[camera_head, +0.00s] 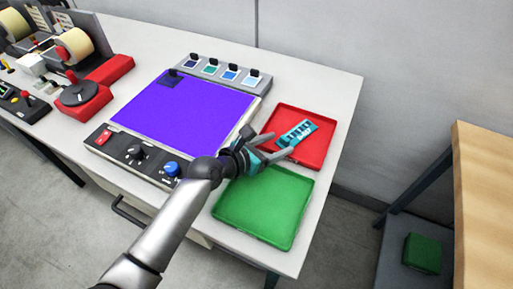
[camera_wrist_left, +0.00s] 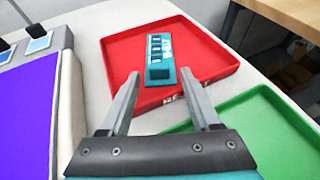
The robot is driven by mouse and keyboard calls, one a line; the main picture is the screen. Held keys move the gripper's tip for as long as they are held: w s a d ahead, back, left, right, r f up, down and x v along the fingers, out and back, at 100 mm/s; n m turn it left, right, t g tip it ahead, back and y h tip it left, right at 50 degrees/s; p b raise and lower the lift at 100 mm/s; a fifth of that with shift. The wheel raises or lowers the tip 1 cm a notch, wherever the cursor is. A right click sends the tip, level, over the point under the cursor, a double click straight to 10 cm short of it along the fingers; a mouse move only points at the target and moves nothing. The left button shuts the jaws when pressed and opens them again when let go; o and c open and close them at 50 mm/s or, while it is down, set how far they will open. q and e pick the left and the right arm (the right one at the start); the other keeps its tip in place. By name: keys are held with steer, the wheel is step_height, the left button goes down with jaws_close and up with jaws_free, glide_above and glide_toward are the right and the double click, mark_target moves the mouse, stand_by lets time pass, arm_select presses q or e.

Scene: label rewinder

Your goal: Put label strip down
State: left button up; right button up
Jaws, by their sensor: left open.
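The label strip (camera_head: 296,133) is a small teal piece with pale and dark markings. It lies in the red tray (camera_head: 313,155) at the right of the table. In the left wrist view the strip (camera_wrist_left: 160,60) sits inside the red tray (camera_wrist_left: 212,62), its near end towards my gripper. My left gripper (camera_head: 271,147) is open at the tray's near left side; in the left wrist view its two fingers (camera_wrist_left: 166,100) are spread wide, with the strip beyond and between their tips. Nothing is held between them. My right gripper is in neither view.
A green tray (camera_head: 263,208) lies empty in front of the red one. A purple lit panel (camera_head: 180,112) with knobs is at left, with sample cards (camera_head: 228,74) behind it. Label rewinder machinery (camera_head: 85,90) stands farther left. A wooden-topped bench (camera_head: 485,190) is at right.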

arm_select(q)
steer(key=p+v, duration=0.2)
steer(key=v, duration=0.7)
steer(key=shift+s+a+r, duration=0.3)
steer(key=shift+s+a, duration=0.05)
steer(key=shift+s, duration=0.05)
stand_by(0.9)
